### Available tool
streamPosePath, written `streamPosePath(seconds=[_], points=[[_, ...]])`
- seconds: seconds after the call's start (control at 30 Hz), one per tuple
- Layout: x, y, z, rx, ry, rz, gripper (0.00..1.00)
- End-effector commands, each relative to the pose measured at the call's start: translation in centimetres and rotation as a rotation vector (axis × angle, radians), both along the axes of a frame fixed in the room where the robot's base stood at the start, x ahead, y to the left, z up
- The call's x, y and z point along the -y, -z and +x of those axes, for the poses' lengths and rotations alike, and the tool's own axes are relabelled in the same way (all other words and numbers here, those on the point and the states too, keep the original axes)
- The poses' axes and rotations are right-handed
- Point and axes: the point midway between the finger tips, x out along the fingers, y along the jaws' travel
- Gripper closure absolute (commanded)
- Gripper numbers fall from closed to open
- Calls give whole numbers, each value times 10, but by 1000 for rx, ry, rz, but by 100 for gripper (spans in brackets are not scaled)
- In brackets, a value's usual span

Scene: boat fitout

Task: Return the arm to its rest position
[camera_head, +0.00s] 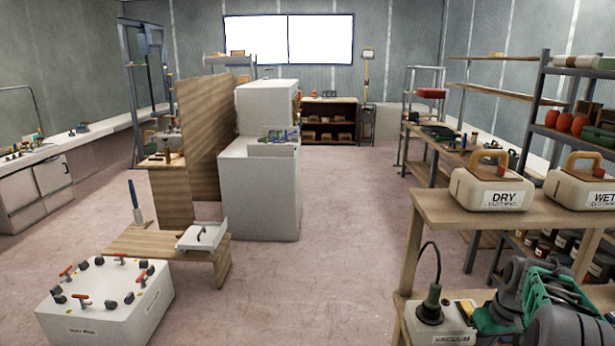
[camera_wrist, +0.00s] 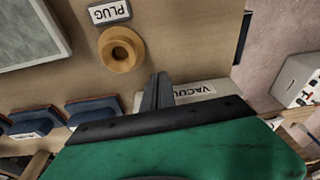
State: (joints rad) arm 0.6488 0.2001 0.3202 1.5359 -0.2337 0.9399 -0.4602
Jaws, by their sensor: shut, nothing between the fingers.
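My gripper (camera_wrist: 158,88) is shut and empty in the wrist view, its dark fingers together in front of the green gripper body. My arm (camera_head: 555,300), green and grey, is folded low at the bottom right of the head view. The fingers reach over the edge of a pale box labelled VACUUM (camera_wrist: 200,90); I cannot tell whether they touch it. In the head view this box (camera_head: 455,338) has a black plug (camera_head: 431,305) with a cable standing upright on it, left of my arm.
A wooden ring (camera_wrist: 121,50) and a PLUG label (camera_wrist: 109,12) lie on the brown surface near my fingers. Boxes labelled DRY (camera_head: 490,190) and WET (camera_head: 580,190) stand on the bench behind my arm. A white switch box (camera_head: 105,300) is at left; the middle floor is clear.

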Motion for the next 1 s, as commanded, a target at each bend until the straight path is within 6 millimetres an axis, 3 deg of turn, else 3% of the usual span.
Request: streamPosePath(seconds=[0.03, 0.1, 0.2, 0.3, 0.4, 0.47, 0.53, 0.63, 0.73, 1.0], points=[[-14, 11, -30, -52, 164, 36, 100], [-41, 20, -65, -112, 342, 62, 100], [-90, 23, -111, -166, 466, 57, 100], [-144, 18, -152, -175, 418, 21, 100], [-191, 5, -176, -124, 299, -15, 100], [-215, -10, -176, -56, 214, -26, 100], [-238, -39, -161, 46, 125, -33, 100], [-264, -57, -156, 110, 33, -32, 100], [-274, -56, -155, 106, -2, -29, 100], [-274, -56, -155, 107, -3, -29, 100]])
